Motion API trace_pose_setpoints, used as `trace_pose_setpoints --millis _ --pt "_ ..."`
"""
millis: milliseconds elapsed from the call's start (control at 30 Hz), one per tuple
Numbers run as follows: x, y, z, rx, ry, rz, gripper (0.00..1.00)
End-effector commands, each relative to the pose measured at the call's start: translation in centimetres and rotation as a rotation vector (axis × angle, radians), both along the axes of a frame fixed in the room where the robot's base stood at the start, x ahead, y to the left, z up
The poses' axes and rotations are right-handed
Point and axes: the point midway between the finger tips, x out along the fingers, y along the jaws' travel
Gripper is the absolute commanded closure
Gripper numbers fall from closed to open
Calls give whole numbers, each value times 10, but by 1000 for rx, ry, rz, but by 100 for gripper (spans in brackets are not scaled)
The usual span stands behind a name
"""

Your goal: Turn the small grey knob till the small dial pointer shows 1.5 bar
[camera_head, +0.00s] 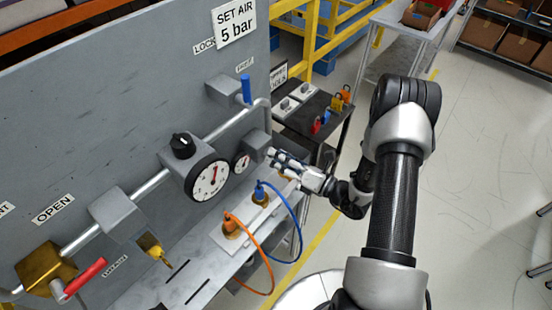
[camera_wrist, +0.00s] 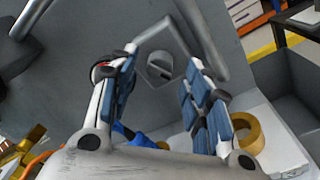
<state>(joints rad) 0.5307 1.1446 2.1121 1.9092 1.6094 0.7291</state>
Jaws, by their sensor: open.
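The small grey knob (camera_wrist: 159,66) shows in the wrist view, on the front of a grey block, between my gripper's fingertips and a little beyond them. In the head view the knob (camera_head: 270,152) is a small grey spot right of the small dial (camera_head: 242,162). The dial has a white face and a red pointer, too small to read. My gripper (camera_head: 277,162) is open in front of the knob, fingers pointing at the panel. In the wrist view my gripper (camera_wrist: 158,72) has one blue-padded finger on each side of the knob. I cannot tell if either touches it.
A large dial (camera_head: 208,181) with a black knob (camera_head: 182,145) sits left. Blue (camera_head: 259,193) and orange (camera_head: 231,226) hose fittings stand below on a ledge, their hoses looping outward. A blue-handled valve (camera_head: 246,90) is above. A dark cart (camera_head: 320,103) stands behind my gripper.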

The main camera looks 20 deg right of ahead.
Motion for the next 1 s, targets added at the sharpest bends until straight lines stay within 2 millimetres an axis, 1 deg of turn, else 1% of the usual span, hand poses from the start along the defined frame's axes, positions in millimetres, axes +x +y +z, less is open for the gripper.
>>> trace_pose_setpoints --millis 33,133,433,1000 --pt "3 4 0 -1 -1 4 55" --pt "8 7 0 -1 -1 1 55" --pt "10 9 0 0 1 1 55" --pt "10 9 0 0 1 1 92"
